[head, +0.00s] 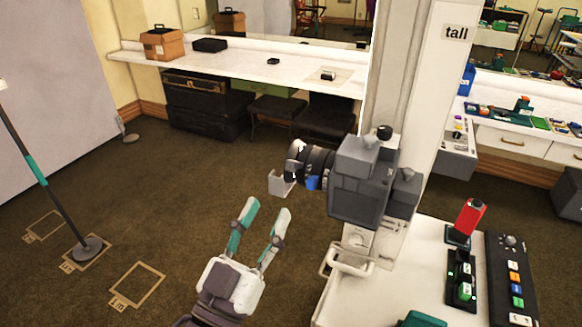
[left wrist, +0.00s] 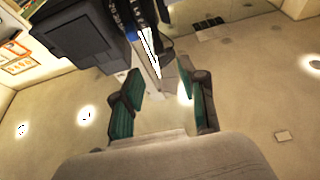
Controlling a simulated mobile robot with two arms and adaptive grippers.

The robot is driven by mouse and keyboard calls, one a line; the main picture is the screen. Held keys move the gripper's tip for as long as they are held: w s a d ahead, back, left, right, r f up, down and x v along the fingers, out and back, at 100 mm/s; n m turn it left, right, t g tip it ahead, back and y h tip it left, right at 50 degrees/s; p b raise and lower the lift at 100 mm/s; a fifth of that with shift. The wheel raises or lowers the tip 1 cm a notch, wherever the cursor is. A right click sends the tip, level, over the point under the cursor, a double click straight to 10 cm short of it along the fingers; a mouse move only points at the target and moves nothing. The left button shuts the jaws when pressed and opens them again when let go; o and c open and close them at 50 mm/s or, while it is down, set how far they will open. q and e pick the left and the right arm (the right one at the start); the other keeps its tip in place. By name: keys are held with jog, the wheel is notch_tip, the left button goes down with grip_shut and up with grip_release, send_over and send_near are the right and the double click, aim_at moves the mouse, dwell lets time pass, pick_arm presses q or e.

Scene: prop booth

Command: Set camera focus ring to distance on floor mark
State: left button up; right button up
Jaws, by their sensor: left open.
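A grey studio camera (head: 362,187) stands on a light pedestal, its ringed black lens (head: 316,161) pointing left. The left wrist view shows the open fingers (left wrist: 160,84) below the dark camera body (left wrist: 75,35) and lens (left wrist: 142,18). Floor marks lie at left: a near one (head: 137,285), a middle one (head: 93,260) and a far one (head: 44,228). A stand's round base (head: 87,249) rests on the middle mark. My right gripper is out of view.
A white cart (head: 400,285) right of the pedestal carries a red-handled control (head: 468,216) and a button panel (head: 512,280). A long counter (head: 235,67) runs along the back. The brown floor between marks and counter is clear.

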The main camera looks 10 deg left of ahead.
aim_at(291, 165)
pick_arm(q)
jog(key=p+x, duration=0.3)
jog(key=x, duration=0.6)
jog(key=shift+r, duration=0.1)
jog(key=shift+w+d+p, duration=0.15)
jog(key=shift+w+p, duration=0.2)
jog(key=shift+w, duration=0.05)
jog(key=c, duration=0.7)
grip_shut()
